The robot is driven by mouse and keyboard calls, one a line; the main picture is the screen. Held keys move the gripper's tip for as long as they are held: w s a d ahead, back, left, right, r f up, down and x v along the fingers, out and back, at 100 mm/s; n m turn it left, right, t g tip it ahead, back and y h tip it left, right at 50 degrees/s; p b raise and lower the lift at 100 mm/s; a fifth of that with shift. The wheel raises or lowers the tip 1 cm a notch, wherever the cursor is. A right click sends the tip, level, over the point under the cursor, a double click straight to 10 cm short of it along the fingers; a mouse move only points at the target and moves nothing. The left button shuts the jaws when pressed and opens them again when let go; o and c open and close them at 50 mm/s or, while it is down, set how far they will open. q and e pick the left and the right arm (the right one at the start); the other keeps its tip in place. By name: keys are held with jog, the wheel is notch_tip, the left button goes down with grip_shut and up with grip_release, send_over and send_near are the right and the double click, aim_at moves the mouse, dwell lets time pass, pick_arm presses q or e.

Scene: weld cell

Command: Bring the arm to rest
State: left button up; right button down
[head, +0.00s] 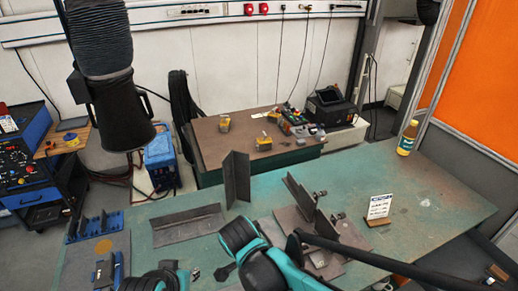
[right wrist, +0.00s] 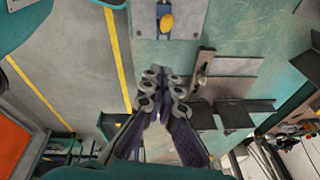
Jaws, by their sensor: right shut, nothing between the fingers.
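In the right wrist view my right gripper (right wrist: 160,90) is in the middle, its dark fingers closed together with nothing between them. It hangs over the green worktable (right wrist: 190,60), with metal plates and brackets (right wrist: 232,88) to its right. In the head view one of my teal arm links (head: 250,245) reaches over the near edge of the worktable (head: 430,190). Another teal part of mine (head: 155,281) shows at the bottom left. I do not see my left gripper's fingers.
An angle piece (head: 188,222), an upright angle (head: 236,178) and a bracket on a plate (head: 300,195) occupy the worktable. A small sign (head: 379,207) and a yellow bottle (head: 407,138) stand at right. A blue fixture (head: 108,270) lies at left. The table's right part is mostly clear.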

jog(key=s+d+n+t+y+b, duration=0.1)
jog(key=d+n+t+b, duration=0.3)
jog(key=d+n, duration=1.1)
jog(key=shift+s+d+r+n+t+y+b, duration=0.45)
jog(key=shift+t+y, duration=0.25)
jog(key=shift+t, duration=0.2)
jog(key=shift+w, duration=0.1)
jog(key=shift+f, duration=0.1)
